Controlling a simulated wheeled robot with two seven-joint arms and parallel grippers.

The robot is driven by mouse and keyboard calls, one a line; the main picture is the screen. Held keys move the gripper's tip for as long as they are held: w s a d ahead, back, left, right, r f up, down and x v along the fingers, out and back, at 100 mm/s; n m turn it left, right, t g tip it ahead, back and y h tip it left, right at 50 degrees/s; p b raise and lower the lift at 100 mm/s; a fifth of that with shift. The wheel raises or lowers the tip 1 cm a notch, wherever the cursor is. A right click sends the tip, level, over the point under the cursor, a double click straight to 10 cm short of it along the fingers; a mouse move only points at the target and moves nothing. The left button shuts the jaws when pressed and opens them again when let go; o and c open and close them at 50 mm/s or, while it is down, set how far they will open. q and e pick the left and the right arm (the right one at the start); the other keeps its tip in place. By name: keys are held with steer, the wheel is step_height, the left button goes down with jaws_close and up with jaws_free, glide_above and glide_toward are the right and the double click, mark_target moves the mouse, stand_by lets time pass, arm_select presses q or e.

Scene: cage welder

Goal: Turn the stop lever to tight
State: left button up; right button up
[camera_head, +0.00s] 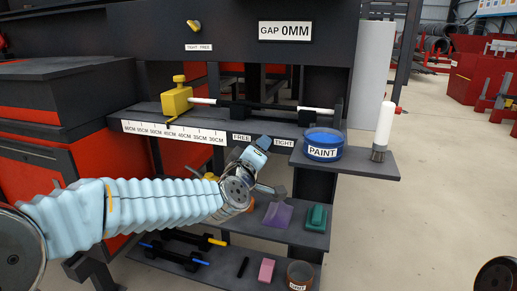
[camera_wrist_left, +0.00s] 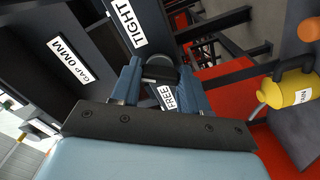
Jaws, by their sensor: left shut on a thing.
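My left gripper (camera_head: 261,145) reaches the front edge of the shelf, between the FREE label (camera_head: 241,138) and the TIGHT label (camera_head: 284,143). In the left wrist view its blue fingers (camera_wrist_left: 160,82) are shut on a dark rounded knob, which looks like the stop lever (camera_wrist_left: 160,67). The gripper hides the lever in the head view. In the wrist view the FREE label (camera_wrist_left: 168,97) shows between the fingers and the TIGHT label (camera_wrist_left: 126,22) lies beyond the left finger. The lever's exact angle cannot be told.
A yellow stop block (camera_head: 177,101) stands on the shelf behind the centimetre scale (camera_head: 172,131). A blue paint tin (camera_head: 323,144) and a white-handled brush (camera_head: 384,130) are to the right. Purple (camera_head: 278,215) and green (camera_head: 316,217) items lie on the lower shelf. A GAP 0MM sign (camera_head: 285,31) hangs above.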

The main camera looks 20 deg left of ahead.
arm_select(q)
steer(key=shift+f+m, duration=0.15)
steer(key=shift+m, duration=0.95)
steer(key=o, duration=1.1)
steer(key=shift+c, duration=0.2)
steer(key=shift+p, duration=0.3)
steer(key=s, duration=1.3)
steer(key=shift+s+a, duration=0.2)
steer(key=shift+s, duration=0.2)
